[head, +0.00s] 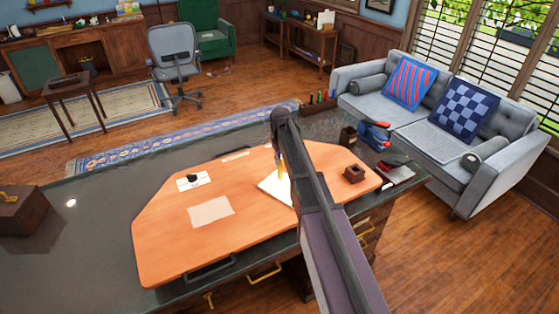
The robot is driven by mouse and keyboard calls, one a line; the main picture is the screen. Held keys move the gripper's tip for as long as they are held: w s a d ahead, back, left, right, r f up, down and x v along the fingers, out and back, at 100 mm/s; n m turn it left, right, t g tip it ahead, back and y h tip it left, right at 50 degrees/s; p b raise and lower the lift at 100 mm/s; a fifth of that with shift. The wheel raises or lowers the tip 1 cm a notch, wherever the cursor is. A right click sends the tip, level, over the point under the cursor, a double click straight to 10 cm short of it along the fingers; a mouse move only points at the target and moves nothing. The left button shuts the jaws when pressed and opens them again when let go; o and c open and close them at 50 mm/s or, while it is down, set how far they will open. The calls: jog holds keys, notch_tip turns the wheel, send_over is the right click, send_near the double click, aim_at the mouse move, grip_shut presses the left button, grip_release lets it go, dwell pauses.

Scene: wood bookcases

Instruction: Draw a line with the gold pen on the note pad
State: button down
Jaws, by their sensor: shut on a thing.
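My gripper (279,151) hangs at the far end of my arm, over the orange-brown desk top, mostly hidden behind the arm. It is shut on the gold pen (282,167), a small upright yellow-gold sliver below it. The cream note pad (270,187) lies flat on the desk just below the pen, its right part hidden by my arm. I cannot tell whether the pen tip touches the pad.
A loose paper sheet (210,211) and a white card with a dark object (193,181) lie left of the pad. A small brown box (354,173) stands to the right. A dark holder (348,136) and a blue-and-red object (375,134) stand behind it.

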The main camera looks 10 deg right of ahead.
jog(key=shift+s+a, duration=1.1)
jog(key=shift+a, duration=0.15)
dwell(1.2)
jog(key=shift+s+a, duration=0.2)
jog(key=shift+a, duration=0.05)
jog(key=shift+s+a+f, duration=0.1)
jog(key=shift+w+d, duration=0.2)
dwell(0.4)
jog(key=shift+w+d, duration=0.3)
jog(key=shift+d, duration=0.05)
jog(key=shift+w+d, duration=0.15)
dwell(0.5)
jog(key=shift+w+d, duration=0.2)
jog(key=shift+d, duration=0.1)
jog(key=shift+w+d, duration=0.2)
jog(key=shift+w, duration=0.05)
dwell(0.5)
jog(key=shift+w+d, duration=0.25)
jog(key=shift+d, duration=0.05)
